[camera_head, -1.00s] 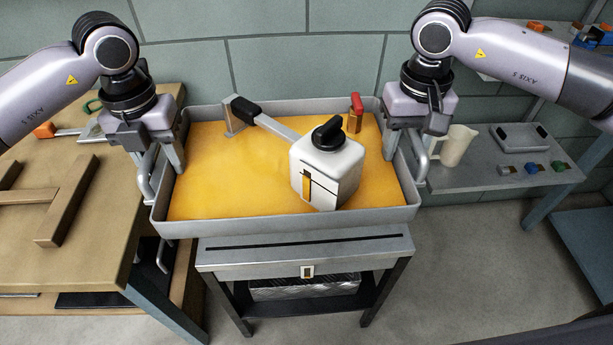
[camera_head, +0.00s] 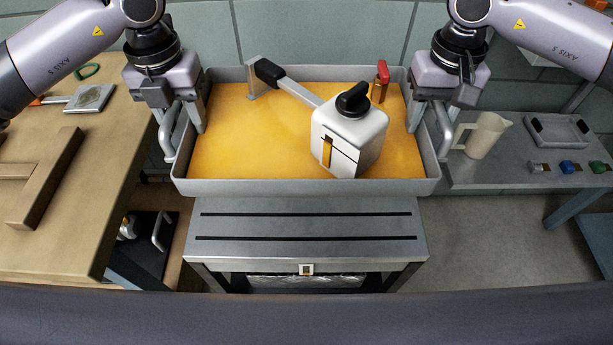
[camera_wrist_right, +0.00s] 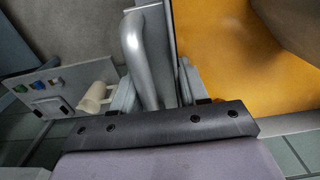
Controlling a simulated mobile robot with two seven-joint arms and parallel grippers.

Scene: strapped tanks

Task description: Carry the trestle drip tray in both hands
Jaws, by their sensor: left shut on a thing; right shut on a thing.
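The trestle drip tray (camera_head: 305,187) is a wide grey tray with a yellow-orange floor, level in the head view. My left gripper (camera_head: 184,128) is shut on the looped handle at its left end. My right gripper (camera_head: 431,126) is shut on the handle at its right end; the grey bent handle (camera_wrist_right: 150,62) also shows in the right wrist view. The fingertips are partly hidden.
A grey slotted trestle top (camera_head: 305,227) lies below and in front of the tray; any gap between them is hidden. A brown bench (camera_head: 90,215) stands left. A grey shelf (camera_head: 500,172) with a cream jug (camera_head: 484,135) and a small tray (camera_head: 558,131) stands right. A wall is behind.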

